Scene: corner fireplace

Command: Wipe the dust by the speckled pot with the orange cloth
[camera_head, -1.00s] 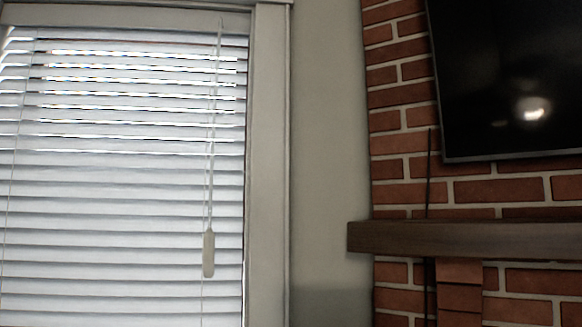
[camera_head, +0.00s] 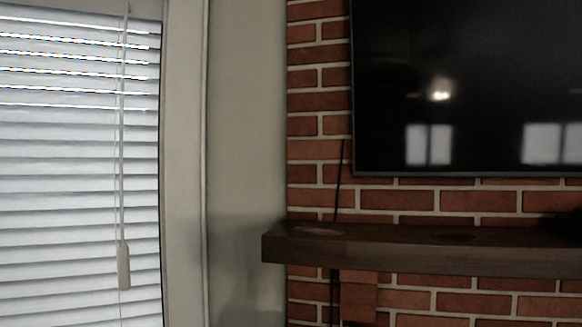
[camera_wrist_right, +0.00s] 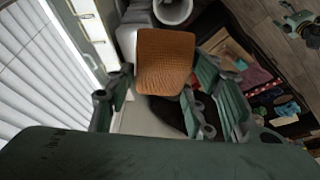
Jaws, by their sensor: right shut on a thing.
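The orange cloth (camera_wrist_right: 165,60) is held between the fingers of my right gripper (camera_wrist_right: 160,74) in the right wrist view. That gripper is shut on it, and the cloth hangs clear of any surface I can make out. In the head view, a dark wooden mantel (camera_head: 400,261) runs along the brick wall. A pale oval patch (camera_head: 318,230) lies on its top near the left end, and a fainter dark patch (camera_head: 455,236) farther right; I cannot tell if either is dust. I cannot make out a speckled pot. My left gripper does not show.
A black television (camera_head: 470,90) hangs above the mantel. A dark object (camera_head: 568,226) shows at the mantel's right edge. A window with white blinds (camera_head: 70,190) is at left. In the wrist view, a dark shelf holds colourful items (camera_wrist_right: 262,82), with wooden floor (camera_wrist_right: 255,22) beyond.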

